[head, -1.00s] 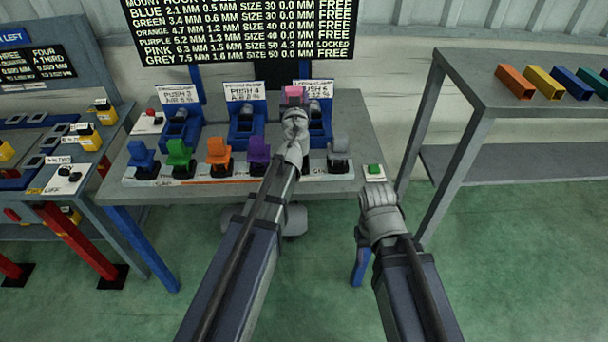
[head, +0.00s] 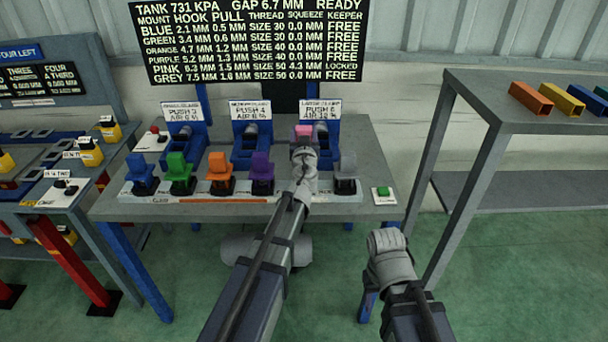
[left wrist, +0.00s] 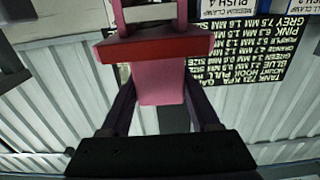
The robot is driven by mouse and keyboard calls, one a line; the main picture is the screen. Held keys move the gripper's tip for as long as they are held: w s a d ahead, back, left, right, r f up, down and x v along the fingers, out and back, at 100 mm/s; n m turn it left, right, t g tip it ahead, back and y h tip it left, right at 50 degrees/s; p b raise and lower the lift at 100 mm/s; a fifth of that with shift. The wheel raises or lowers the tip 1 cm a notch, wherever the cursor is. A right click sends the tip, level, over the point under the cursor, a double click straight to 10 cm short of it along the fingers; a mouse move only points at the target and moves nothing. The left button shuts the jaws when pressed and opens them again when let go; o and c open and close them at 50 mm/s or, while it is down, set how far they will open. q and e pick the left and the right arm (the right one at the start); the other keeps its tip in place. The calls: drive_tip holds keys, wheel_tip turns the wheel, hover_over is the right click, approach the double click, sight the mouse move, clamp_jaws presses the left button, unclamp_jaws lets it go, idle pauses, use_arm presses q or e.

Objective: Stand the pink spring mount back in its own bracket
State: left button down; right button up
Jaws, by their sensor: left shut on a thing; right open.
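The pink spring mount (head: 303,131) is held up in my left gripper (head: 303,150), above the bench and in front of the rightmost blue clamp. In the left wrist view the pink mount (left wrist: 160,88) fills the space between the two dark fingers, with a red band across it. The pink mount's own bracket, between the purple and grey mounts, is hidden behind my left gripper and arm. My right gripper (head: 388,245) is open and empty, low in front of the bench's right end. Its fingers are hard to make out.
The purple mount (head: 261,172) and grey mount (head: 346,172) stand either side of the hidden place. Blue, green and orange mounts stand further left. Blue clamps (head: 250,145) rise behind. A green button (head: 383,191) sits at right. The board (head: 250,40) reads pink LOCKED.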

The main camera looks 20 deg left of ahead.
use_arm(q)
drive_tip(key=shift+f+b, duration=4.3)
drive_tip(key=shift+f, duration=0.4)
drive_tip(key=shift+f, duration=0.15)
drive_tip(key=shift+c, duration=0.6)
unclamp_jaws()
drive_tip(key=shift+r, duration=0.25)
drive_tip(key=v, duration=1.2)
